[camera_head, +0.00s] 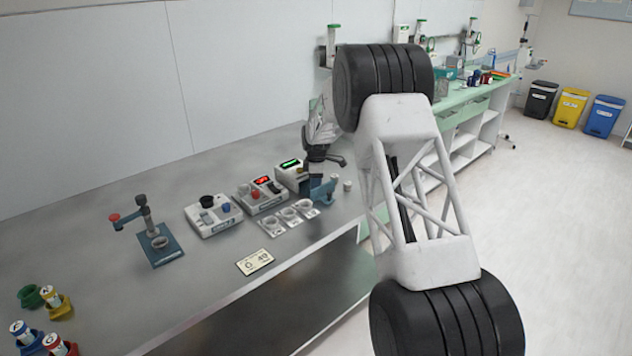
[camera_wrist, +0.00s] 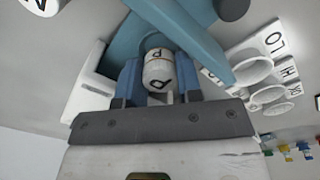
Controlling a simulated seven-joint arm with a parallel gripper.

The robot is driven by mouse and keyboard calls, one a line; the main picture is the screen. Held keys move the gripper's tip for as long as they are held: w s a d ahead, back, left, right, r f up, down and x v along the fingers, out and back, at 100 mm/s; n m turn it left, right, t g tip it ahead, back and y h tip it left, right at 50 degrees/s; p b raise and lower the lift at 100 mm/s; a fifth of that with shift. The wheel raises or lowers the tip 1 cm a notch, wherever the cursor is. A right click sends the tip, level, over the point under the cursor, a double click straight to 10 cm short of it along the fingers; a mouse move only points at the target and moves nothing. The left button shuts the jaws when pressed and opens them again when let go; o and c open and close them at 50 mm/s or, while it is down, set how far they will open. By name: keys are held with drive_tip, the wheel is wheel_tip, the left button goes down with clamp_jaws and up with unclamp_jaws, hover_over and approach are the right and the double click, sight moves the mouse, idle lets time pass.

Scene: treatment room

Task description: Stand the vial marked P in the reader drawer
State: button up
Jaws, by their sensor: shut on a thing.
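In the wrist view, a white vial with a dark P (camera_wrist: 158,70) sits between the two blue fingers of my gripper (camera_wrist: 160,82). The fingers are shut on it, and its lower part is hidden. Teal-blue surfaces and a slanting bar (camera_wrist: 185,35) lie around and beyond it; I cannot tell whether they belong to the drawer. In the head view, my gripper (camera_head: 320,178) is over the bench, right of the box with the green display (camera_head: 290,172). The vial cannot be made out there. I cannot tell which part is the reader drawer.
A box with a red display (camera_head: 262,194) and a box with a dark knob (camera_head: 212,214) stand to the left. Ringed holders marked LO and HI (camera_wrist: 262,72) are close by at right in the wrist view. A blue stand (camera_head: 160,246) is farther left. The front bench edge is near.

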drive_tip(key=shift+s+d+f, duration=0.1)
drive_tip(key=shift+s+f, duration=0.1)
drive_tip(key=shift+f, duration=0.6)
drive_tip(key=o, duration=0.5)
drive_tip(key=shift+f, duration=0.15)
drive_tip(key=shift+o, duration=0.6)
drive_tip(key=shift+s+f, duration=0.15)
drive_tip(key=shift+f, duration=0.05)
drive_tip(key=shift+r, duration=0.1)
drive_tip(key=shift+w+r, duration=0.15)
drive_tip(key=shift+r, duration=1.35)
drive_tip(key=shift+w+r, duration=0.1)
drive_tip(key=shift+r, duration=4.45)
drive_tip(key=shift+s+r, duration=0.1)
